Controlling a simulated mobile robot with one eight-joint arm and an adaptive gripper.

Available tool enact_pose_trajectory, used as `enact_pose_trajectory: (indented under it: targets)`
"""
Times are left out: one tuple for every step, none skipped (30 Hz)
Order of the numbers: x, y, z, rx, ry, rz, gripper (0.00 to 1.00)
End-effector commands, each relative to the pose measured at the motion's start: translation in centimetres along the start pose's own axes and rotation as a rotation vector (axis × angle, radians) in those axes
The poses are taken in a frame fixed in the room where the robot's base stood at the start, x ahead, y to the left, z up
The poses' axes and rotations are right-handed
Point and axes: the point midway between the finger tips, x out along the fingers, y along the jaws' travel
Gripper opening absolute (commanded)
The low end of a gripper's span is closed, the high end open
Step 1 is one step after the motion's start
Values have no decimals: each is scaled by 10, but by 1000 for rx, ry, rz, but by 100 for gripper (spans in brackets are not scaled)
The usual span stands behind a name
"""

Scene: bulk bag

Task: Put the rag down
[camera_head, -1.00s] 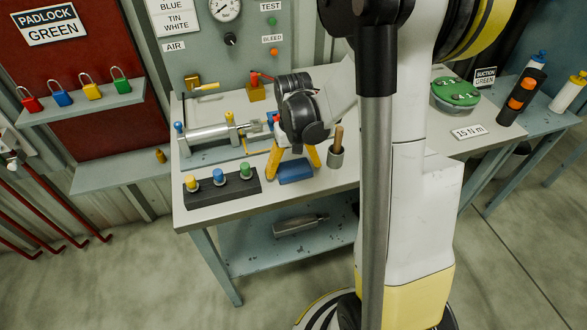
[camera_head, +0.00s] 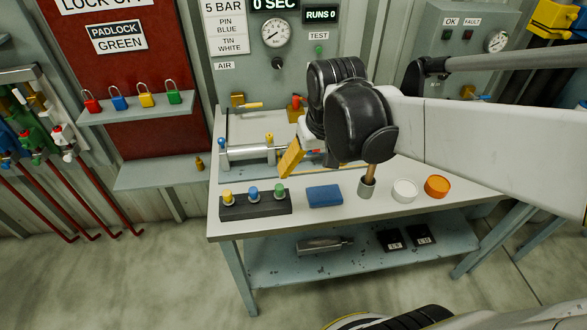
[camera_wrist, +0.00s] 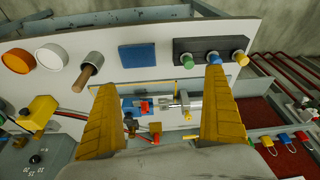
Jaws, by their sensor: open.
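The rag (camera_head: 324,196) is a folded blue rectangle lying flat on the white bench top near its front edge. It also shows in the wrist view (camera_wrist: 138,55), above and beyond the fingertips. My gripper (camera_head: 290,162) hangs over the bench behind the rag, apart from it. In the wrist view, its two yellow fingers (camera_wrist: 160,98) are spread wide with nothing held between them. In the head view my wrist hides one finger and part of the metal cylinder.
A black block with yellow, blue and green plugs (camera_head: 255,204) stands left of the rag. A grey cup with a wooden handle (camera_head: 367,188), a white dish (camera_head: 404,191) and an orange dish (camera_head: 437,187) stand right. The silver cylinder (camera_head: 246,152) lies behind.

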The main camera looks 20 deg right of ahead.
Motion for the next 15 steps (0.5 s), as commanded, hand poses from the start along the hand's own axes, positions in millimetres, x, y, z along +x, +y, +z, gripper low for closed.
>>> enact_pose_trajectory:
  targets:
    - [-11,-11,13,-25,47,-8,100]
    - [-17,-16,18,-38,79,-12,100]
    - [-24,-23,26,-55,120,-19,100]
    - [-28,-28,31,-66,148,-24,100]
    - [-32,-32,36,-77,176,-30,100]
    - [-36,-37,42,-90,210,-37,100]
    - [-38,-40,47,-99,232,-42,100]
    - [-40,-43,51,-107,253,-47,100]
    - [-42,-46,55,-115,278,-53,100]
    - [-43,-48,58,-121,293,-57,100]
    - [-44,-50,60,-126,306,-60,100]
    - [-45,-52,63,-130,320,-64,100]
    - [-46,-53,64,-133,329,-66,100]
    - [-46,-53,65,-135,335,-67,100]
    - [-46,-54,66,-137,340,-69,100]
